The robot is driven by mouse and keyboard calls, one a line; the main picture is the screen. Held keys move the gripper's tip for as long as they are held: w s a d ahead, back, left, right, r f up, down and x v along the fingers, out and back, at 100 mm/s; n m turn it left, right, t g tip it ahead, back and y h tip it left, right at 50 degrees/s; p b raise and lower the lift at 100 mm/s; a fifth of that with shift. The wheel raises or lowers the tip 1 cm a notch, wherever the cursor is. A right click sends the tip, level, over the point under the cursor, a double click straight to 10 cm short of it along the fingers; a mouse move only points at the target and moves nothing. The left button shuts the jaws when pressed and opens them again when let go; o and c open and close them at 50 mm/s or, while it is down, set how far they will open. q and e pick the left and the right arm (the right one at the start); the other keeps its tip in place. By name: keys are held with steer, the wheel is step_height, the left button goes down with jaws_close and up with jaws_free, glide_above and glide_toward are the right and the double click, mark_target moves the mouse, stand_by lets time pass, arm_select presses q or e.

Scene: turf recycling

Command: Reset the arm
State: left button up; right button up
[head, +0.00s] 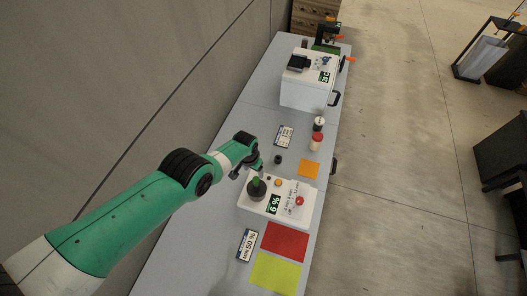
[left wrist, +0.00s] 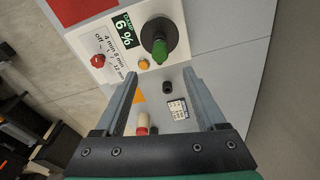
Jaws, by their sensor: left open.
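My left arm (head: 120,215) is green and white and reaches in from the left over the grey table. My left gripper (head: 248,172) is open and empty, close beside a white device with a dark round knob. In the left wrist view my left gripper (left wrist: 160,105) shows its two fingers spread apart, with nothing between them. The white device (head: 245,205) reads 6 % on its display (head: 274,203). Its dark knob (head: 257,188) has a green top, which also shows in the left wrist view as a green handle (left wrist: 159,47). My right gripper does not show.
A red mat (head: 285,241) and a yellow-green mat (head: 275,273) lie at the near end. An orange mat (head: 308,169), a red-capped container (head: 317,141) and a small black cylinder (head: 278,159) stand beyond. A larger white box (head: 305,95) is farther back. A wall runs along the left.

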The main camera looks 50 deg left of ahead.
arm_select(q)
steer(key=w+d+r+m+t, duration=0.2)
steer(key=w+d+r+t, duration=0.35)
steer(key=w, duration=0.55)
steer(key=w+d+r+t, duration=0.2)
steer(key=w+r, duration=0.1)
steer(key=r, duration=0.6)
steer(key=w+d+r+t, duration=0.2)
steer(key=w+r, duration=0.2)
steer(key=r, duration=0.5)
steer(key=w+d+r+t, duration=0.2)
steer(key=w+r, duration=0.1)
steer(key=r, duration=0.7)
steer(key=s+d+r+m+t+h, duration=0.1)
steer(key=s+d+r+t, duration=0.15)
steer(key=r, duration=0.75)
steer(key=s+d+r+t, duration=0.2)
steer(key=s+r+t, duration=0.15)
steer(key=r, duration=0.75)
steer(key=s+r+t+h, duration=0.1)
steer(key=s+r+t, duration=0.7)
steer(key=s+r, duration=1)
steer(key=s, duration=0.3)
steer(key=shift+s+d+r+m, duration=0.15)
steer(key=shift+s+r+m, duration=0.05)
steer(key=shift+s+m, duration=0.2)
